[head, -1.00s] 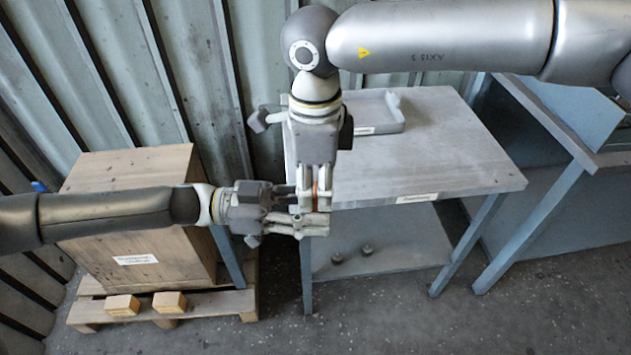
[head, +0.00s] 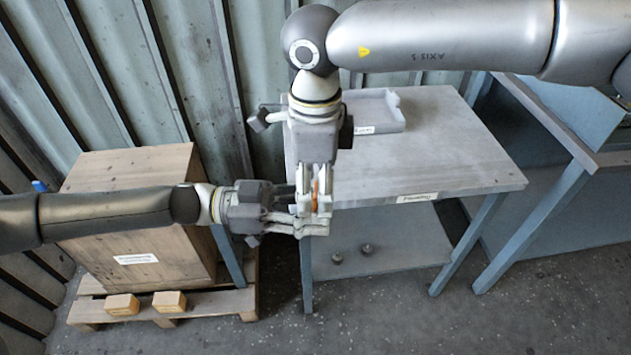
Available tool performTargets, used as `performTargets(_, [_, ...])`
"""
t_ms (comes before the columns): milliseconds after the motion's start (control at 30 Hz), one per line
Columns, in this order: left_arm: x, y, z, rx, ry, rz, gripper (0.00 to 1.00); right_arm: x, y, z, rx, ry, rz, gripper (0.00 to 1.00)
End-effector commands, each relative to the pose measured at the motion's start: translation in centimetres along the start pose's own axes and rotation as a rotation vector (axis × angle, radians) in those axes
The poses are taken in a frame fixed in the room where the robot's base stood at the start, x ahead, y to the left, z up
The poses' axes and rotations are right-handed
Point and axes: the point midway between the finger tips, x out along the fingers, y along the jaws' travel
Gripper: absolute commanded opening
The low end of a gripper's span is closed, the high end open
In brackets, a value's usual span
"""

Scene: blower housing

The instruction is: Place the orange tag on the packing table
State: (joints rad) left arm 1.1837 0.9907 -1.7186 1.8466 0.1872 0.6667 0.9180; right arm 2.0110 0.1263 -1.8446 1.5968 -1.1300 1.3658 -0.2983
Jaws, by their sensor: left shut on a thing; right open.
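The orange tag (head: 316,190) shows as a small upright orange sliver between the fingers of both grippers, near the left front edge of the grey packing table (head: 440,170). My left gripper (head: 308,212) comes in from the left and is shut on the tag. My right gripper (head: 318,203) points down from above with its fingers open around the tag. The fingers overlap in the picture and hide most of the tag. The tabletop carries a label on its front edge.
A grey tray (head: 372,110) stands at the back left of the table. The rest of the tabletop is clear. A wooden crate (head: 140,200) on a pallet (head: 205,308) stands at left, with two small yellow-orange blocks in front. Two small round parts (head: 366,249) lie on the lower shelf.

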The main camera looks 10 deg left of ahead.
Motion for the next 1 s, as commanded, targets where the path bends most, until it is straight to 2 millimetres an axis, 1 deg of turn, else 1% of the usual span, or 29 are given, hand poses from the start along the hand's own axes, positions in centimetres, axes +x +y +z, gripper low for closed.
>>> performTargets(233, [0.0, 0.0, 0.0, 0.0, 0.0, 0.0, 0.18, -0.2, 0.0, 0.0, 0.0, 0.0, -0.001, 0.59])
performTargets(367, [0.0, 0.0, 0.0, 0.0, 0.0, 0.0, 0.18, -1.3, -0.1, 0.1, 0.001, -0.002, -0.002, 0.59])
performTargets(467, [0.0, 0.0, 0.0, 0.0, 0.0, 0.0, 0.18, -2.8, -0.1, 0.1, 0.002, -0.003, -0.002, 0.59])
performTargets(600, [0.0, 0.0, 0.0, 0.0, 0.0, 0.0, 0.18, -5.5, -0.1, 0.1, 0.001, -0.003, -0.003, 0.59])
performTargets(800, [0.0, 0.0, 0.0, 0.0, 0.0, 0.0, 0.18, -9.2, -0.1, 0.1, 0.001, -0.003, -0.002, 0.59])
performTargets(1000, [0.0, 0.0, 0.0, 0.0, 0.0, 0.0, 0.18, -11.4, -0.1, 0.0, 0.0, -0.001, -0.002, 0.59])
